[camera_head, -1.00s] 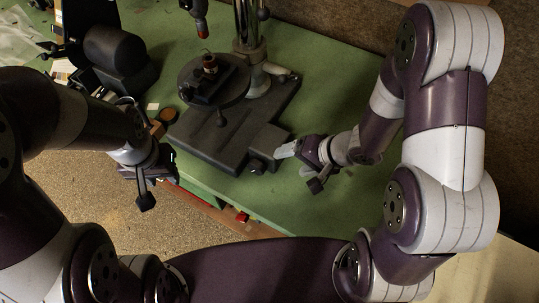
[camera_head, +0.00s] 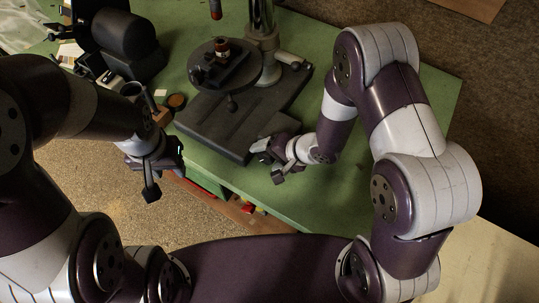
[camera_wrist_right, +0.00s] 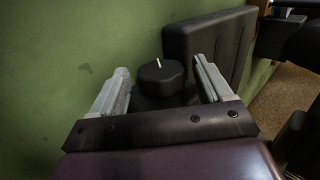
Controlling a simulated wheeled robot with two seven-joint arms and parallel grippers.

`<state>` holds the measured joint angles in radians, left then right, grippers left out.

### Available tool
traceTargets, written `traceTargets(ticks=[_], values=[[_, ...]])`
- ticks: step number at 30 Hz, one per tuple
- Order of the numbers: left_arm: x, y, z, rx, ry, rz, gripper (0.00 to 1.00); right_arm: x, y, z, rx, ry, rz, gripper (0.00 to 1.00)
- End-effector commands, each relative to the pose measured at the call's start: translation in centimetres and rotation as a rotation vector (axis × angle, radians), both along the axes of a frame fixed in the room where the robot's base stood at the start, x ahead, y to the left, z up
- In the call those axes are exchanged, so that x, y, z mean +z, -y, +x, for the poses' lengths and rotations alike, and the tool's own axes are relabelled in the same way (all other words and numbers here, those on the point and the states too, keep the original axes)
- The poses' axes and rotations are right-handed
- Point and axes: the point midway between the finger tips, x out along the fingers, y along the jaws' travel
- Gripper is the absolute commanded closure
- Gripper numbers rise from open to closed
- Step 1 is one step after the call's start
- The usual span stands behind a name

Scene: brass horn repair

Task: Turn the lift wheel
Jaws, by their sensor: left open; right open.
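The lift wheel (camera_wrist_right: 161,76), a black round knob with a white mark on its face, sits low beside the dark base in the right wrist view. It lies between and just beyond the two grey fingers of my open right gripper (camera_wrist_right: 162,90); I cannot tell whether they touch it. In the head view my right gripper (camera_head: 262,152) is at the front right corner of the base and covers the wheel. The press stand's dark base (camera_head: 214,128) rests on the green bench. My left gripper (camera_head: 152,172) is open and empty, by the bench's front edge.
A round dark table (camera_head: 208,78) with a small clamped part (camera_head: 221,47) stands above the base on a metal column (camera_head: 262,22).

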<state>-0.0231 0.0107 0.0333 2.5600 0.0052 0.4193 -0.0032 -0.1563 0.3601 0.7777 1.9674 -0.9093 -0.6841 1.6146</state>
Motion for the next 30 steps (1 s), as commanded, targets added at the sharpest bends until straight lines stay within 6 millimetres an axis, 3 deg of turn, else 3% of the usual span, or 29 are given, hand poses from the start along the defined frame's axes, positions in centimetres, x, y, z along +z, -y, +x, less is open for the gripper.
traceTargets(ticks=[1,6,17,30], values=[[0.0,0.0,0.0,0.0,0.0,0.0,0.57,0.0,0.0,0.0,0.0,0.0,0.0,0.22],[0.0,0.0,0.0,0.0,0.0,0.0,0.57,0.0,0.0,0.0,0.0,0.0,0.0,0.76],[-0.4,0.0,0.0,0.0,0.0,0.0,0.57,-0.2,0.1,-0.1,-0.001,0.028,0.041,0.76],[-2.9,0.0,0.0,0.0,0.0,0.0,0.57,-0.9,0.4,-0.2,-0.001,0.208,0.289,0.76]])
